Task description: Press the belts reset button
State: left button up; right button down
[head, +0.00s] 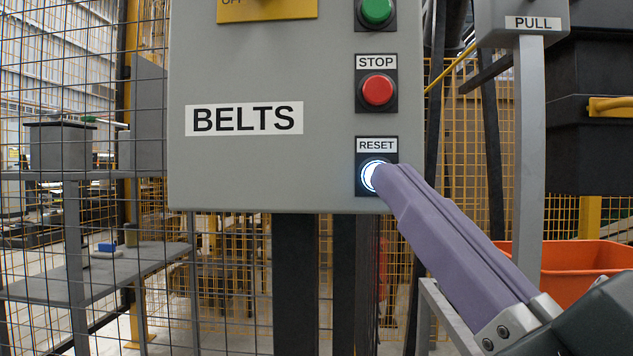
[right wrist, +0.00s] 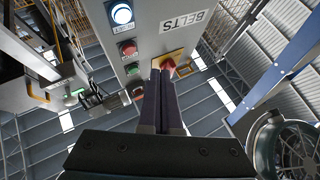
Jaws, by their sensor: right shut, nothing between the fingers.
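The belts reset button (head: 368,174) is a round white button with a blue-lit ring, low on the right side of the grey BELTS panel (head: 240,165), under a RESET label. My right gripper (head: 378,177) has its purple-grey fingers together and empty, coming from the lower right, and its tips cover the button's right part in the head view. In the right wrist view the lit button (right wrist: 121,13) shows at the top, and the fingertips (right wrist: 160,75) appear apart from it, nearer a red knob. Whether the tips touch the button I cannot tell. My left gripper is not in view.
A red STOP button (head: 377,90) and a green button (head: 376,11) sit above RESET. A yellow switch plate (head: 268,10) is at the panel's top. A PULL post (head: 529,150) and orange bin (head: 570,268) stand right. Wire fence (head: 80,200) is left.

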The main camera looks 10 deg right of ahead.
jog(key=shift+w, duration=0.1)
jog(key=w+d+b, duration=0.2)
jog(key=w, duration=0.6)
jog(key=shift+w+d, duration=0.15)
jog(key=shift+d, duration=0.05)
dwell(0.3)
dwell(0.8)
dwell(0.8)
jog(key=shift+w+d, duration=0.15)
jog(key=shift+w, duration=0.25)
